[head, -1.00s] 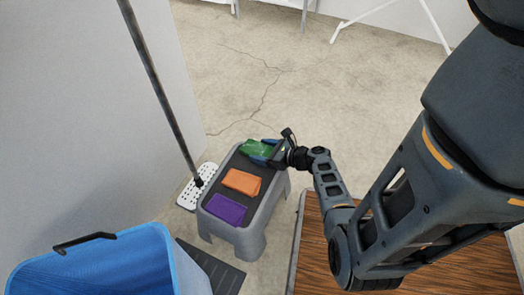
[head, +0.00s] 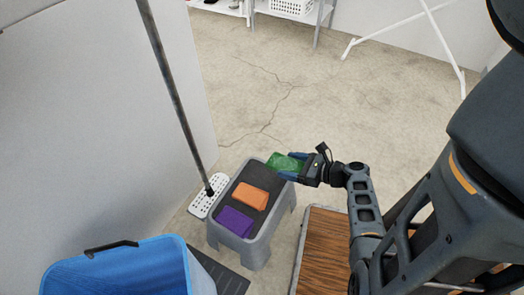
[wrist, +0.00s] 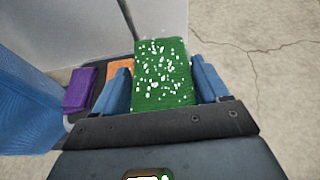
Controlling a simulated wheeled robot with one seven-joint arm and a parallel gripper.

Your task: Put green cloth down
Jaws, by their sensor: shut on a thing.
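The green cloth (head: 286,163) is folded, with white specks showing in the wrist view (wrist: 165,75). My gripper (head: 296,167) is shut on it, one blue finger on each side. The cloth is at the far right end of the grey step stool (head: 262,232), over or at its edge in the head view. I cannot tell whether it touches the stool's dark top. An orange cloth (head: 249,196) lies on the middle of the stool and a purple cloth (head: 234,221) on its near end.
A mop with a white perforated head (head: 208,199) stands left of the stool by the wall. A blue bin (head: 120,270) is at the near left. A wooden-topped surface (head: 322,250) is right of the stool. Open concrete floor lies beyond.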

